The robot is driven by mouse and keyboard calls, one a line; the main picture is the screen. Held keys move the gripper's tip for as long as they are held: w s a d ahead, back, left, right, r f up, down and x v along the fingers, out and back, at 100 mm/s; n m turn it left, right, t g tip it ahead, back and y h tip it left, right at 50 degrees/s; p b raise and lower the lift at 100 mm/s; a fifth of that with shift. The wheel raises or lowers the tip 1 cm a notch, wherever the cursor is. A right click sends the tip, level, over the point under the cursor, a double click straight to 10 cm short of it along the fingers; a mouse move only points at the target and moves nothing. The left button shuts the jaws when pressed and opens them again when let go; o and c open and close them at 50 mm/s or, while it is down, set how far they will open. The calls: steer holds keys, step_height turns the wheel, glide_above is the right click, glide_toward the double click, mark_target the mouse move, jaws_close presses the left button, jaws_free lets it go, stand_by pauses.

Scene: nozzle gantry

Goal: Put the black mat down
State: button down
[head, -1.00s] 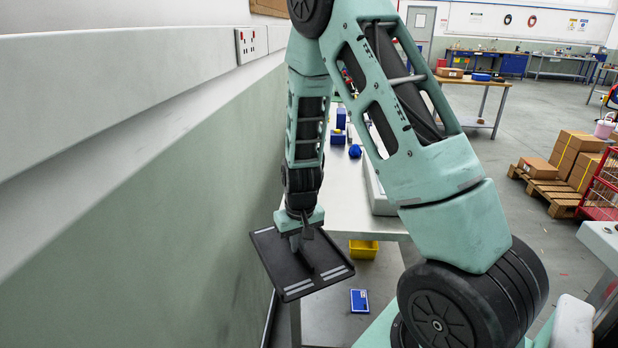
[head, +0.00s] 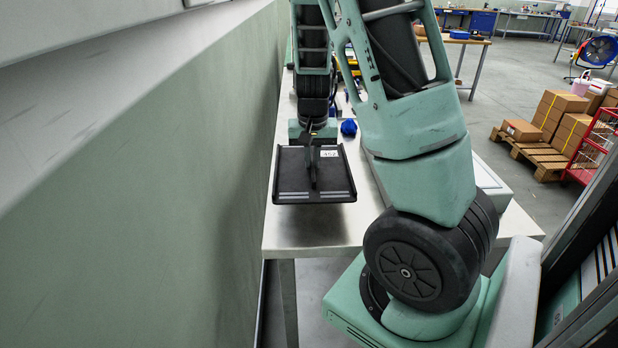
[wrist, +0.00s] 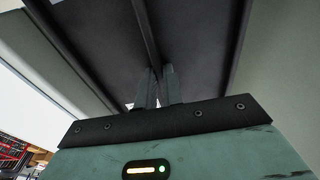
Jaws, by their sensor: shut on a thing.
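The black mat (head: 290,185) is a flat dark plate with low raised side rims, a central upright ridge and a small white label. My gripper (head: 311,139) is shut on the ridge. In the wrist view the mat (wrist: 195,45) fills the upper part, with my gripper's fingertips (wrist: 158,80) around the ridge.
A wall (head: 150,220) runs close along the table's left side. A blue object (head: 348,127) lies farther back on the table. The table's near strip in front of the mat is bare. A pallet of boxes (head: 545,160) stands on the floor at the right.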

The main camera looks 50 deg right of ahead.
steer(key=shift+f+b, duration=0.5)
steer(key=shift+f, duration=2.95)
steer(key=shift+f, duration=0.1)
steer(key=c, duration=1.5)
jaws_free()
